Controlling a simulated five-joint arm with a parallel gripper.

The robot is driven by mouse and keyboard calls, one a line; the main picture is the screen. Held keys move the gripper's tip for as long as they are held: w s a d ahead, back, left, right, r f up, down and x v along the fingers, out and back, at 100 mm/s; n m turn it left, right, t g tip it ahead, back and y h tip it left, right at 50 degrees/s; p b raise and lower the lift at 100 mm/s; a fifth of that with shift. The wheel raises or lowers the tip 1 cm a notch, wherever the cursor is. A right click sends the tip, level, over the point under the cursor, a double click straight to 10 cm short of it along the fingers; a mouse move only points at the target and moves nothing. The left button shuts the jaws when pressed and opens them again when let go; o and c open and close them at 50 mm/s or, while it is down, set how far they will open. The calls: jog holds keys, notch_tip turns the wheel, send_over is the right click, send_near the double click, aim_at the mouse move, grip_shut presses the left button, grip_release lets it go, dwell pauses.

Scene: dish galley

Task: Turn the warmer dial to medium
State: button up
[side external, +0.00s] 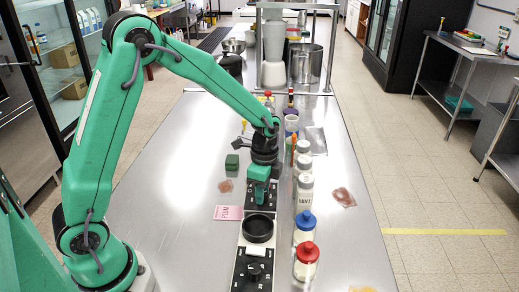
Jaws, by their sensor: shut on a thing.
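My gripper (261,194) points down over the black dial panel (270,207) with white marks, on the far side of a round black dish. It is shut on the warmer dial, which the green fingers mostly hide. The dial's pointer and its setting cannot be made out.
A black dish (258,229) and a second dial panel (252,270) lie nearer the camera. To the right stand a row of jars, one with a blue lid (306,220) and one with a red lid (307,252). A pink PLUM card (228,213) and a dark green block (232,162) lie left.

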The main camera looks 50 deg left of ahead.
jog(key=o, duration=1)
jog(key=shift+a, duration=0.1)
jog(key=shift+r, duration=0.1)
jog(key=r, duration=0.7)
jog(key=shift+w, duration=0.2)
jog(key=shift+r, duration=0.3)
jog(key=shift+s+r, duration=0.2)
jog(key=shift+r, duration=0.15)
jog(key=s+a+r+n+t, duration=0.1)
jog(key=s+r+n+t, duration=0.2)
jog(key=s, duration=0.6)
jog(key=s+a+r+n+t, duration=0.1)
jog(key=s+r+n+t, duration=0.2)
jog(key=s+r+n, duration=0.4)
jog(key=s+n, duration=0.2)
jog(key=s, duration=0.1)
jog(key=shift+r, duration=0.35)
